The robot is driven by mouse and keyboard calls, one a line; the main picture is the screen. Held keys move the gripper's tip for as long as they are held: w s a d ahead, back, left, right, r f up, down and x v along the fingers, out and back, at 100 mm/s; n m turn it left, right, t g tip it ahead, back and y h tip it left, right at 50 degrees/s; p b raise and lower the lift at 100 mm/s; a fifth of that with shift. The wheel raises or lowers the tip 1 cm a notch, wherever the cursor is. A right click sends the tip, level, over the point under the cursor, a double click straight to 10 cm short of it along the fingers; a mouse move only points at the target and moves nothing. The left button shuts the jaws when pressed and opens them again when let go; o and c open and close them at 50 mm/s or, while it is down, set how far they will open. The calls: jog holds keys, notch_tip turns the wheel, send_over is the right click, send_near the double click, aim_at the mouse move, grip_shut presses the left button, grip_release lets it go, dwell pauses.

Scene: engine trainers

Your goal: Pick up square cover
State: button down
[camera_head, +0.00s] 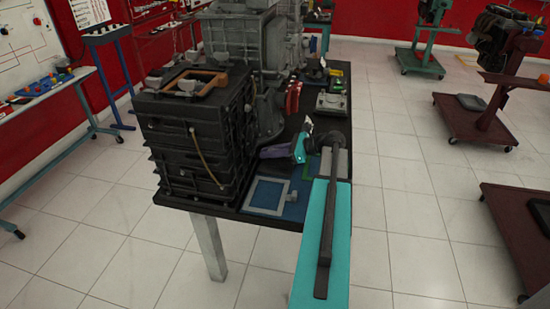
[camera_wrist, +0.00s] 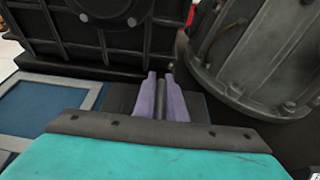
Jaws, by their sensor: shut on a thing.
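My gripper (camera_head: 299,149) is low over the dark bench, right of the black ribbed engine block. Its purple fingers (camera_wrist: 161,102) show in the wrist view, shut on a narrow dark part (camera_wrist: 159,106). A dark piece (camera_head: 274,152) shows just left of the fingers in the head view, close to the bench top. Its full outline is unclear, and I cannot tell for sure whether it is the square cover. A blue panel with a pale square frame (camera_head: 268,193) lies on the bench front, left of my arm.
The black engine block (camera_head: 185,145) stands close left, with a tan frame (camera_head: 192,82) on top. A grey housing (camera_head: 245,50) stands behind it. Red parts (camera_head: 293,97) and a grey-green device (camera_head: 331,103) lie farther back. Open floor lies right of the bench.

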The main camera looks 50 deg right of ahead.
jog(key=shift+r, duration=0.2)
jog(key=shift+r, duration=0.75)
notch_tip(320, 180, up, 2)
jog(key=s, duration=1)
jog(key=s+d+r, duration=0.1)
jog(key=s, duration=0.5)
jog(key=shift+r+b, duration=0.1)
jog(key=shift+b, duration=0.2)
